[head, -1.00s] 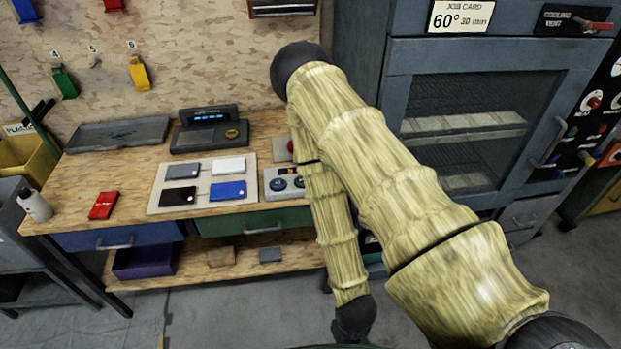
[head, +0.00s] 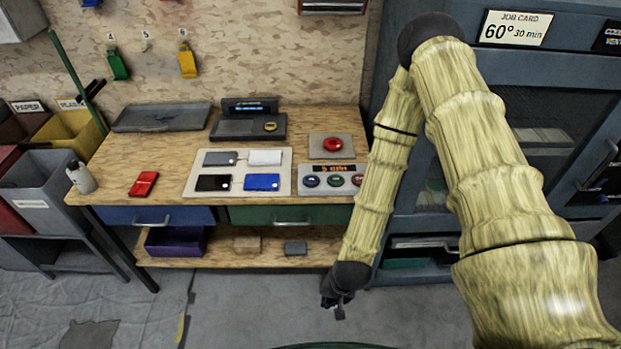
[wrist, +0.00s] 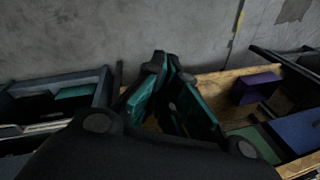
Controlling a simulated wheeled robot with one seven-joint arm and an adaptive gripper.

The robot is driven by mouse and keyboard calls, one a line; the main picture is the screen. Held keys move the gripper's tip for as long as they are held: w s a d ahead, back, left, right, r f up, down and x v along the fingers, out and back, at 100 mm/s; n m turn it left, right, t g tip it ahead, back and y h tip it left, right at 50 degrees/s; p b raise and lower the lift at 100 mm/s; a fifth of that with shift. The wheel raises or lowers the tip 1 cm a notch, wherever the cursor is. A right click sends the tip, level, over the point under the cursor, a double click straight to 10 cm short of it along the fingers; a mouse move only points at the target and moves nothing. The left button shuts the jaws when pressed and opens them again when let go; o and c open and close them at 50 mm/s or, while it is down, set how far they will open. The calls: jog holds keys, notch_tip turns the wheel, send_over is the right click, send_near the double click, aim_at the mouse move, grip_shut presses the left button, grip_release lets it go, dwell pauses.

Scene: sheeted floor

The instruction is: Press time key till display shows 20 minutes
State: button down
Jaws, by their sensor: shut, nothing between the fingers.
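A small grey key panel (head: 319,187) lies on the right part of the workbench, in the head view. It has a dark display (head: 328,169) with orange characters too small to read. My gripper (head: 336,305) hangs low in front of the bench, below and apart from the panel. In the wrist view my gripper (wrist: 165,66) is shut and empty, over the floor and lower shelf.
A red button box (head: 332,146) sits behind the panel. A black console with a blue display (head: 250,126) and a board with several cards (head: 240,190) are left of it. My arm passes before the grey oven cabinet (head: 540,90). Floor in front is clear.

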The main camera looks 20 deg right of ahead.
jog(key=w+a+r+m+t, duration=0.15)
jog(key=w+r+m, duration=0.3)
jog(key=w, duration=0.65)
notch_tip(320, 180, up, 22)
jog(key=m+t+y+p, duration=0.2)
jog(key=m+t, duration=0.3)
jog(key=m, duration=0.5)
send_over(309, 181)
jog(key=shift+w, duration=0.1)
jog(key=shift+f, duration=0.1)
notch_tip(309, 181, down, 9)
jog(key=b, duration=0.6)
jog(key=shift+r+b, duration=0.2)
jog(key=shift+b, duration=0.1)
jog(key=shift+f, duration=0.15)
jog(key=shift+f+b, duration=0.25)
jog(key=shift+b, duration=0.2)
